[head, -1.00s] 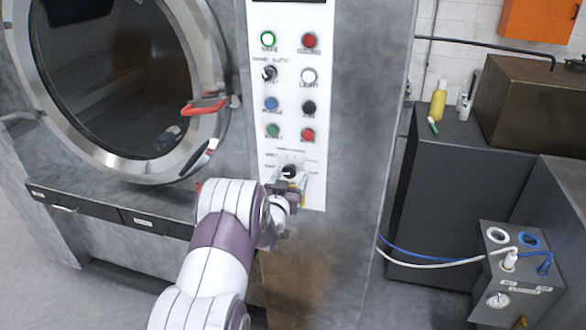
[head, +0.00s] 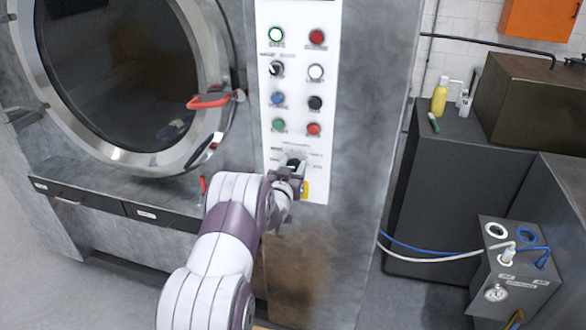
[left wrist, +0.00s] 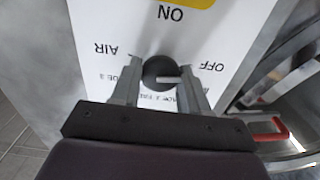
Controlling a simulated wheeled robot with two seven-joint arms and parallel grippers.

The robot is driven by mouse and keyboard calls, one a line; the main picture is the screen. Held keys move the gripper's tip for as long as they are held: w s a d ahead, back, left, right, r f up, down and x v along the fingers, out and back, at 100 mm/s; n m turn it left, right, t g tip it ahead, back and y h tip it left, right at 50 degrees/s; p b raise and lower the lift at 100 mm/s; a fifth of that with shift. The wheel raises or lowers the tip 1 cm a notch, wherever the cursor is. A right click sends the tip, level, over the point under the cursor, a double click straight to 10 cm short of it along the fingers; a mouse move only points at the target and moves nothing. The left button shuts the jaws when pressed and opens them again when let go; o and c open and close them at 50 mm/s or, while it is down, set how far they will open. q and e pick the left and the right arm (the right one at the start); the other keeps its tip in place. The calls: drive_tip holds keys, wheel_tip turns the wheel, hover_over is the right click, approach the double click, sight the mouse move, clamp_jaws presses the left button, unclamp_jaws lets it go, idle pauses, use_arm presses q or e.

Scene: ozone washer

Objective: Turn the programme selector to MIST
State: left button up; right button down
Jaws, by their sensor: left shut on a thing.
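The programme selector is a round black knob low on the white control panel. In the head view the knob (head: 292,163) is partly covered by my left gripper (head: 297,171). The left wrist view, which sees the panel upside down, shows the knob (left wrist: 157,74) with a white pointer mark towards the right of the picture. The fingers of my left gripper (left wrist: 160,80) stand on both sides of the knob, shut on it. Labels around it include AIR, OFF and ON; I cannot make out MIST. My right gripper is not in view.
A yellow plate (head: 306,190) sits on the panel below the selector. Above are several buttons and another black selector (head: 276,69). The round door (head: 120,70) with a red handle (head: 209,101) is at the left. A dark cabinet (head: 440,200) stands at the right.

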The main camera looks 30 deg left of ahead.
use_arm(q)
drive_tip(key=m+b, duration=0.4)
drive_tip(key=b, duration=0.1)
drive_tip(key=m+b, duration=0.1)
drive_tip(key=b, duration=0.2)
drive_tip(key=shift+d+f+m, duration=0.1)
drive_tip(key=shift+f+m, duration=0.25)
drive_tip(key=shift+m, duration=0.05)
drive_tip(key=shift+r+m+b, duration=0.15)
drive_tip(key=shift+m+b, duration=0.85)
drive_tip(key=shift+b, duration=0.5)
drive_tip(key=o, duration=1)
drive_tip(key=shift+s+d+r, duration=0.15)
drive_tip(key=shift+s+r, duration=0.1)
